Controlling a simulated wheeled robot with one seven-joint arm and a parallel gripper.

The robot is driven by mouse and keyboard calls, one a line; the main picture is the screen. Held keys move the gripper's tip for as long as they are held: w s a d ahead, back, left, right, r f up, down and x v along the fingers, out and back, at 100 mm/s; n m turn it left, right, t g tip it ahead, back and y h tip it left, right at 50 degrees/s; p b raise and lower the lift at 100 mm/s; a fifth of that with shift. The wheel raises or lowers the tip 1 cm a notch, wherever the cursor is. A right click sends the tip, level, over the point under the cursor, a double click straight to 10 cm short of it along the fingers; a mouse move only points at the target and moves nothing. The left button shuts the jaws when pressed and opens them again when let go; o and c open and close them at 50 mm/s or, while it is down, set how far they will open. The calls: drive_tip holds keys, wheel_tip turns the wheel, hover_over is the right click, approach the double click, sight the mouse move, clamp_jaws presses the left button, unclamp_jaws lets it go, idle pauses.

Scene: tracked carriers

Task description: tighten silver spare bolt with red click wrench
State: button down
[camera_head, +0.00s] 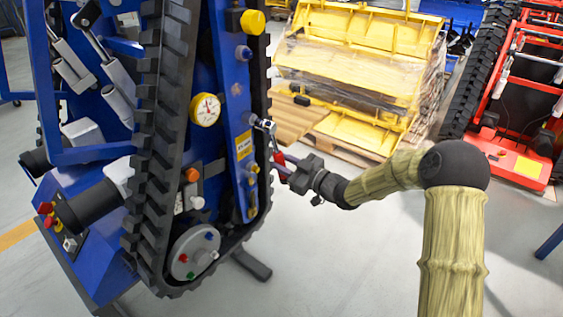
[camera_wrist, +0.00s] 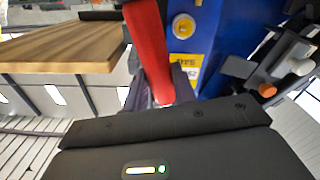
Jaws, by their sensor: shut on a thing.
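The red click wrench (camera_head: 278,157) is in my gripper (camera_head: 287,172), close to the blue panel of the tracked carrier. My gripper is shut on its red handle, which also shows large in the wrist view (camera_wrist: 148,45). From the grip the wrench runs up toward a small silver part (camera_head: 263,124) on the panel's right edge. That part may be the wrench head, the silver spare bolt, or both; I cannot tell, nor whether they touch. In the wrist view the wrench's far end is cut off by the top edge.
The blue carrier's panel (camera_head: 226,75) has a yellow knob (camera_head: 253,22), a gauge (camera_head: 205,109) and a yellow label (camera_head: 244,145). A black track (camera_head: 160,150) stands left of it. Floor at lower centre is clear.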

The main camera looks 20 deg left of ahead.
drive_tip(key=shift+v, duration=1.25)
drive_tip(key=shift+d+r, duration=0.1)
drive_tip(key=v, duration=0.3)
drive_tip(key=shift+s+d+p, duration=0.2)
drive_tip(key=shift+d+p, duration=0.1)
drive_tip(key=shift+d, duration=0.05)
